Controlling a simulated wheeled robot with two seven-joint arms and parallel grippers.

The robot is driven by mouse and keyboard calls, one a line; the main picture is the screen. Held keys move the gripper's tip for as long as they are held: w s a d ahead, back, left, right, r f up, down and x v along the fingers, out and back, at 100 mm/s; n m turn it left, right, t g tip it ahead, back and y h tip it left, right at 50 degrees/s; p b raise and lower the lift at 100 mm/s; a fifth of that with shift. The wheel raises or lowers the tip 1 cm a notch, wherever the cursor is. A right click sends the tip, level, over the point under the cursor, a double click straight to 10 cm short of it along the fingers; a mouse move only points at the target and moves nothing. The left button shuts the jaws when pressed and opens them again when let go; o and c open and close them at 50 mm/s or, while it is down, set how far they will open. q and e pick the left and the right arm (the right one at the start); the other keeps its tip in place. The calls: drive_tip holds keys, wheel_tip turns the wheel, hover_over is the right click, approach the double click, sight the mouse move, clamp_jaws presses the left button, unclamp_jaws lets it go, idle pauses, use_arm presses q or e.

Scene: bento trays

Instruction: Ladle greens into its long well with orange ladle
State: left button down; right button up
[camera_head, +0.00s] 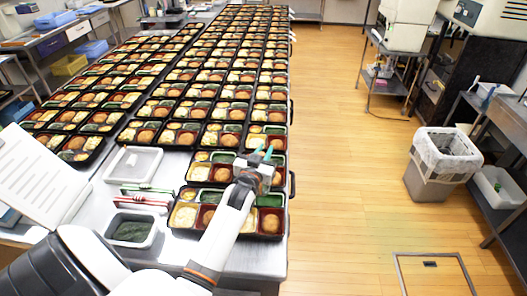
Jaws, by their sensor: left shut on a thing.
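My left gripper (262,162) reaches in over the nearest bento trays at the front end of the table. The tub of greens (130,231) stands left of this tray, white-rimmed with dark green contents. My right gripper is not in view.
Utensils with green and red handles (147,196) lie between the greens tub and a white lidded container (133,163). Rows of filled bento trays (210,110) cover the table behind. A white sheet (38,175) stands at left.

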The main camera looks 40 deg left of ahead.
use_arm(q)
drive_tip(key=w+d+f+m+g+y+b, duration=0.1)
drive_tip(key=w+d+f+m+b, duration=0.3)
drive_tip(key=d+f+m, duration=0.1)
drive_tip(key=w+d+f+m+g+b, duration=0.2)
drive_tip(key=w+d+f+m+b, duration=0.2)
drive_tip(key=d+f+m+b, duration=0.1)
drive_tip(key=shift+d+f+m+g+y+b, duration=0.35)
drive_tip(key=shift+d+f+m, duration=0.4)
drive_tip(key=shift+d+m, duration=0.65)
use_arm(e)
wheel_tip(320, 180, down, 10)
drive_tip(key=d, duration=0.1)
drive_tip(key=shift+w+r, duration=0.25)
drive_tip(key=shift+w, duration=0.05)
use_arm(q)
drive_tip(key=shift+d, duration=0.1)
idle(0.3)
